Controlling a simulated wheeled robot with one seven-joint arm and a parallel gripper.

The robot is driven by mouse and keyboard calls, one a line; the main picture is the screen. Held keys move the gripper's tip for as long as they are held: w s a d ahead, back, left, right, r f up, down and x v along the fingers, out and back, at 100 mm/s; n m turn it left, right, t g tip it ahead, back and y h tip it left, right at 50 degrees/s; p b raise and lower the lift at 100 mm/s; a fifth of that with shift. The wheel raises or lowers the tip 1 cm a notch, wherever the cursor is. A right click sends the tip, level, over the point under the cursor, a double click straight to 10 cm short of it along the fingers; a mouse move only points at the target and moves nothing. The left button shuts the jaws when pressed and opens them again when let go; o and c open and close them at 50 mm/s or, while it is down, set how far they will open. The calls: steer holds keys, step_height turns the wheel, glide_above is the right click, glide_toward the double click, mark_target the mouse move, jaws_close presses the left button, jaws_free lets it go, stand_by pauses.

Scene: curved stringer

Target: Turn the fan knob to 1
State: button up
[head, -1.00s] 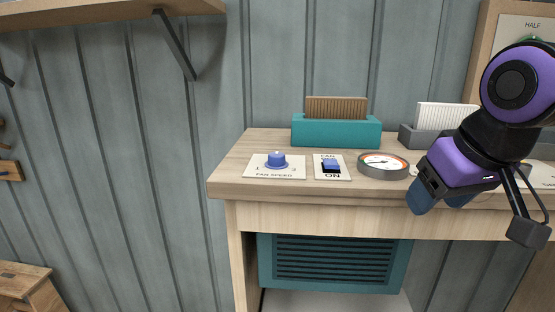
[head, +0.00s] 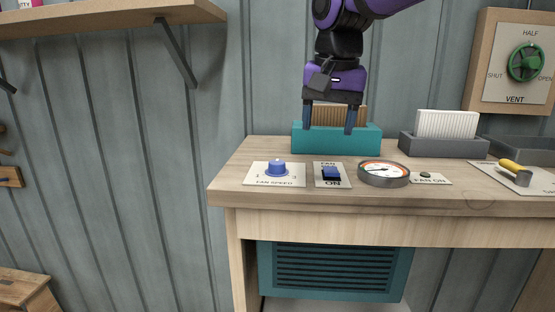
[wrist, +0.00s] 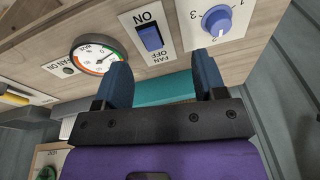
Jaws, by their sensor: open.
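The fan knob (head: 277,167) is a blue round knob on a white plate marked "FAN SPEED" (head: 261,183), with 1 at its left and 3 at its right. It sits at the left of the wooden bench top. In the wrist view the fan knob (wrist: 217,22) is at the upper right, with a pale pointer mark toward 2. In the wrist view my gripper (wrist: 163,85) is apart from the knob.
Right of the knob are a blue fan switch (head: 332,174), a round gauge (head: 384,172) and a "FAN ON" plate (head: 431,179). The teal holder (head: 300,138) stands behind. A grey tray (head: 440,149) and a yellow-handled lever (head: 512,168) lie further right.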

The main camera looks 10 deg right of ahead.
mark_target(277, 162)
steer(key=w+a+m+g, duration=0.2)
steer(key=w+a+m, duration=0.1)
steer(key=w+a, duration=0.45)
steer(key=shift+y, duration=0.3)
steer(key=f, duration=0.3)
steer(key=w+f, duration=0.1)
steer(key=f, duration=0.6)
steer(key=shift+w+d, duration=0.15)
steer(key=shift+d, duration=0.1)
steer(key=shift+c, duration=0.2)
steer(key=shift+n, duration=0.3)
steer(key=c, duration=0.9)
